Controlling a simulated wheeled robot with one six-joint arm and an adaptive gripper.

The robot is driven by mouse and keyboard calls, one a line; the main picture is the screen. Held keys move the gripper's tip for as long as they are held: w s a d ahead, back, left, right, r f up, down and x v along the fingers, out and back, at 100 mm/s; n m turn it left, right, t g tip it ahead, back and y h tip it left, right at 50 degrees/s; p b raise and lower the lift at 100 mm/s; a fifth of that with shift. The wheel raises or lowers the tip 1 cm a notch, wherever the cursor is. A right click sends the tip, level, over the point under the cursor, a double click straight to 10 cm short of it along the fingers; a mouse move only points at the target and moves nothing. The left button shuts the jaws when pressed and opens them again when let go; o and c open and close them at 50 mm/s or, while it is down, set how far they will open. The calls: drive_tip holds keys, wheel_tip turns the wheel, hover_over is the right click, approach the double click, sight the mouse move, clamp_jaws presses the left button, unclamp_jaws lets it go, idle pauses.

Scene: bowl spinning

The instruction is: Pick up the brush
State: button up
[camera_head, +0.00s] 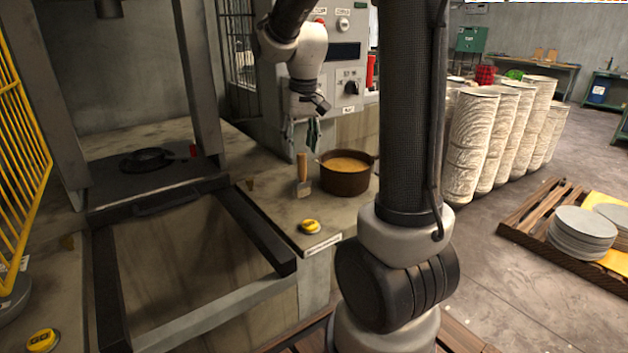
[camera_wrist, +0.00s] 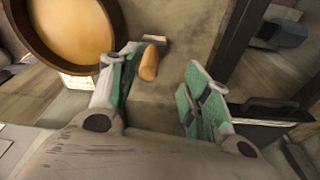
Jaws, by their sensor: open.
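The brush (camera_head: 303,172) has a wooden handle and a pale flat end. It stands upright or leans on the bench just left of a dark round pot (camera_head: 345,183) with orange-brown contents. My gripper (camera_head: 313,133) is open and empty above the brush in the head view, pointing down. In the wrist view, the brush's wooden handle (camera_wrist: 149,62) shows between the green-padded fingers of my gripper (camera_wrist: 165,88), closer to the left finger. The rest of the brush is hard to make out there. The pot (camera_wrist: 68,35) lies at upper left.
A yellow button (camera_head: 310,227) sits on the bench front. A dark frame with an open bay (camera_head: 190,260) lies left of the brush. A control cabinet (camera_head: 345,75) stands behind. Stacked pale columns (camera_head: 480,140) and a pallet with grey discs (camera_head: 580,232) are at right.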

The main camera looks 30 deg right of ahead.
sight(302, 181)
drive_tip(key=w+f, duration=0.1)
drive_tip(key=w+d+f, duration=0.1)
drive_tip(key=shift+d+f, duration=0.3)
drive_tip(key=shift+f, duration=0.1)
wheel_tip(302, 181, down, 7)
drive_tip(key=shift+r, duration=0.1)
clamp_jaws()
